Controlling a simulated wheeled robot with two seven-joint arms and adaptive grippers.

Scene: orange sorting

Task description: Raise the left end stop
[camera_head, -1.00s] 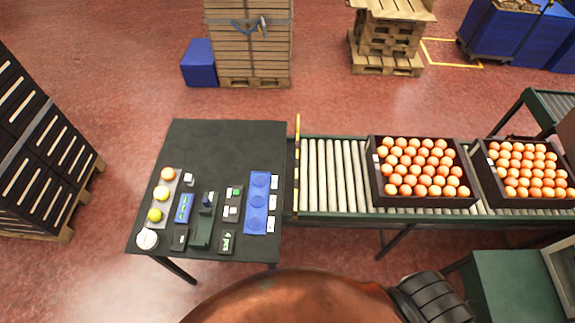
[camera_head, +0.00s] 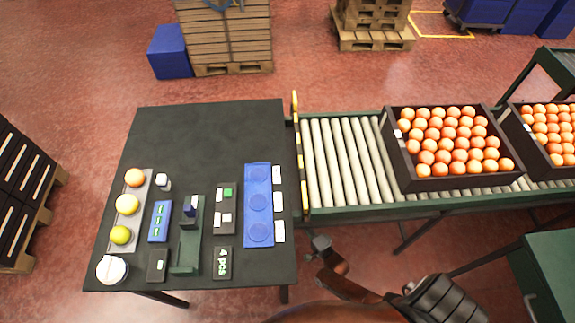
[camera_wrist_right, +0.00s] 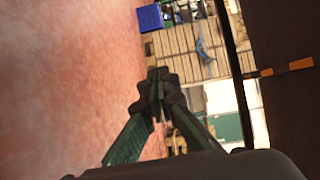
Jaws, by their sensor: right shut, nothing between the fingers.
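The left end stop (camera_head: 298,150) is a thin yellow and dark striped bar across the left end of the roller conveyor (camera_head: 335,165), beside the table's right edge. I cannot tell its height above the rollers. A dark bar with orange bands (camera_wrist_right: 288,68) shows at the right of the right wrist view and may be this stop. My right gripper (camera_head: 320,243) is just in front of the conveyor's near left corner, below and right of the stop and apart from it. In the wrist view its fingers (camera_wrist_right: 157,75) are shut and empty. My left gripper is not in view.
Two dark crates of oranges (camera_head: 405,180) (camera_head: 541,155) stand on the conveyor, with bare rollers left of them. The black table (camera_head: 210,130) holds a blue three-ring tray (camera_head: 248,240), sample fruit and small devices. A green cabinet (camera_head: 545,260) is at the lower right.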

